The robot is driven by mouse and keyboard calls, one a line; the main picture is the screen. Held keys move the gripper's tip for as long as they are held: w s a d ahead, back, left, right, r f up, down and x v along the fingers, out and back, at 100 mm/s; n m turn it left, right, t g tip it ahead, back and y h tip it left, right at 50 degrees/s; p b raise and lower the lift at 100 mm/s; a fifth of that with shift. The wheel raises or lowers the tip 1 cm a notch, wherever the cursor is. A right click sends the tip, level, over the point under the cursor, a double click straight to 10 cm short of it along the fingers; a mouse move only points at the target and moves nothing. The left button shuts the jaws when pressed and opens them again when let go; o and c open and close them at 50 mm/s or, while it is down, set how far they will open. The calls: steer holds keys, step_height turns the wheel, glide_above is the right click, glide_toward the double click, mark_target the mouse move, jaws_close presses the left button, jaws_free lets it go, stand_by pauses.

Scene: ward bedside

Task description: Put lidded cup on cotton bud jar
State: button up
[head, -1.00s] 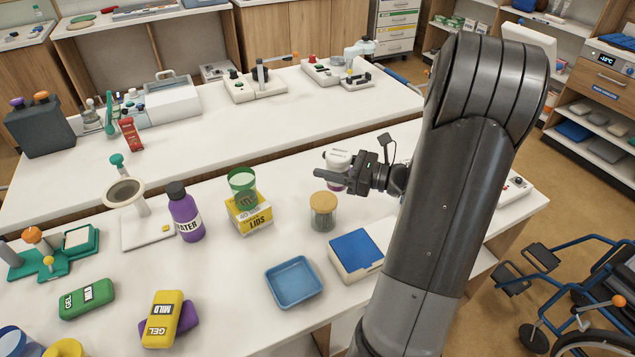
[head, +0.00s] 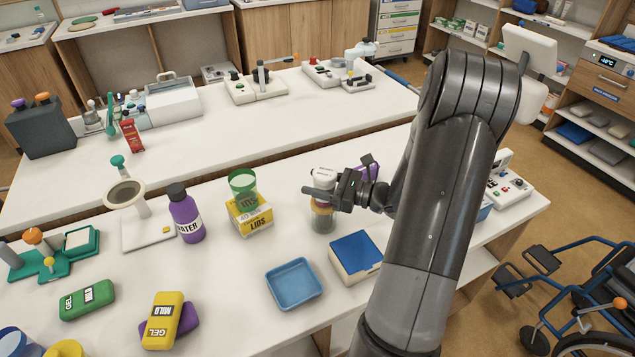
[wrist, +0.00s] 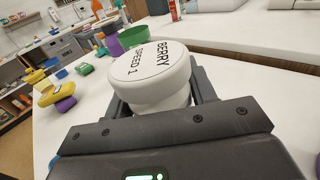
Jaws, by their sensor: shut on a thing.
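The lidded cup has a white lid marked "BERRY SPEED 1" in the wrist view (wrist: 152,65). In the head view the cup (head: 323,174) shows its white top above my gripper (head: 321,193), which is shut on it. The cup looks upright. My fingers hide the cup's lower part and most of the jar's top, so I cannot tell whether cup and jar touch. The jar is not seen in the wrist view.
Left of the jar stand a yellow box (head: 250,218) with a green cup (head: 242,184) on it and a purple bottle (head: 186,214). In front are an empty blue tray (head: 294,284) and a blue-topped white box (head: 356,256). Table between box and jar is clear.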

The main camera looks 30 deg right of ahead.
steer(key=o, duration=1.1)
steer(key=shift+d+r, duration=0.1)
steer(key=v, duration=1.2)
